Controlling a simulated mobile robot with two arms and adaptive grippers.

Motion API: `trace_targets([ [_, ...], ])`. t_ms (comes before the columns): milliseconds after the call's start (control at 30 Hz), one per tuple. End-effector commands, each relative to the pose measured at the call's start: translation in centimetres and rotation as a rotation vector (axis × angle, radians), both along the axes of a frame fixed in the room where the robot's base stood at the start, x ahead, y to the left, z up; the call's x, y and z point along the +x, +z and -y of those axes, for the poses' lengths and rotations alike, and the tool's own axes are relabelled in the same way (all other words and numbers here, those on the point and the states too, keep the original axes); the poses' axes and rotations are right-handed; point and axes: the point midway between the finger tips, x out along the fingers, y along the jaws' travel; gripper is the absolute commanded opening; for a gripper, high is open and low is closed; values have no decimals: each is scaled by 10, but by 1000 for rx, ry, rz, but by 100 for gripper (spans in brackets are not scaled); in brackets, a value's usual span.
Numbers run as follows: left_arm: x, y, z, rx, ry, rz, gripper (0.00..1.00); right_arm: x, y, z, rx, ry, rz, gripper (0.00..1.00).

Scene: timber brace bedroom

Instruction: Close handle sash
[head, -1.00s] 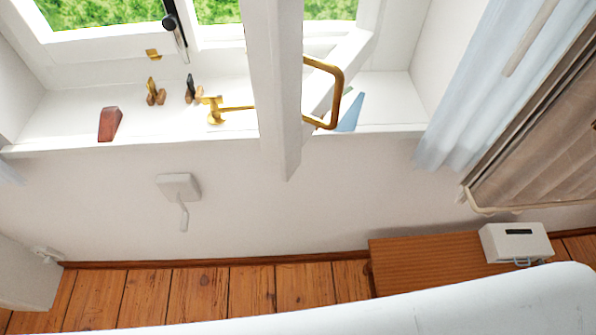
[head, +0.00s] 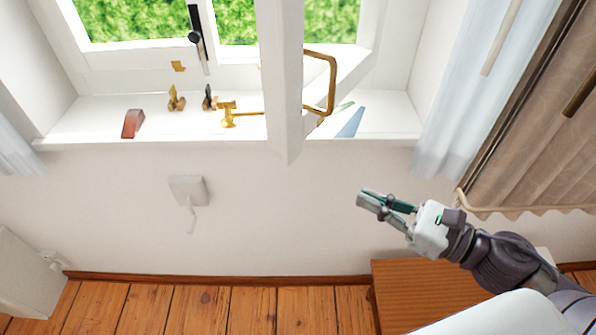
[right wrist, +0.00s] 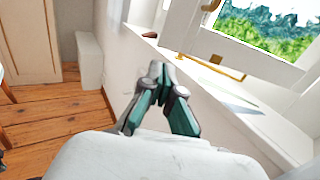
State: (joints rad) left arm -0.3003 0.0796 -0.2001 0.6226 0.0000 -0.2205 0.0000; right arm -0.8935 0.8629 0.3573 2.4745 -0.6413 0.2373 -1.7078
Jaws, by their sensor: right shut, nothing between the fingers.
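The white window sash (head: 286,80) stands swung open into the room, its edge jutting over the sill. A brass loop handle (head: 331,85) is on its right face in the head view. The sash also shows at the upper right of the right wrist view (right wrist: 190,30), with the brass handle (right wrist: 212,66) along its bottom. My right gripper (head: 362,199) is shut and empty, in front of the wall below the sill, lower right of the handle and apart from it. Its fingers also show in the right wrist view (right wrist: 160,68). My left gripper is not in view.
On the sill (head: 90,118) are a red wedge (head: 132,123), small brass pieces (head: 176,99), a brass stay (head: 229,114) and a blue wedge (head: 351,122). A white curtain (head: 455,100) hangs at right. A wooden box (head: 420,285) stands below my right arm.

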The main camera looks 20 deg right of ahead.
Motion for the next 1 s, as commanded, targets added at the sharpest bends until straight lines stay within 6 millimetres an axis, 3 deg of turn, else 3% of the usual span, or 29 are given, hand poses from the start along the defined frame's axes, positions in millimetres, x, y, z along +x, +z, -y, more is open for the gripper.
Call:
trace_targets([
  [200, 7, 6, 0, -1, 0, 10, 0, 20, 2, -16, 1, 1, 1, 0],
  [600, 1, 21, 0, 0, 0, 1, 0, 57, 3, -45, 1, -4, 0, 0],
  [1000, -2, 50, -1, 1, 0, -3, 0, 93, 4, -76, 5, -6, -5, 0],
])
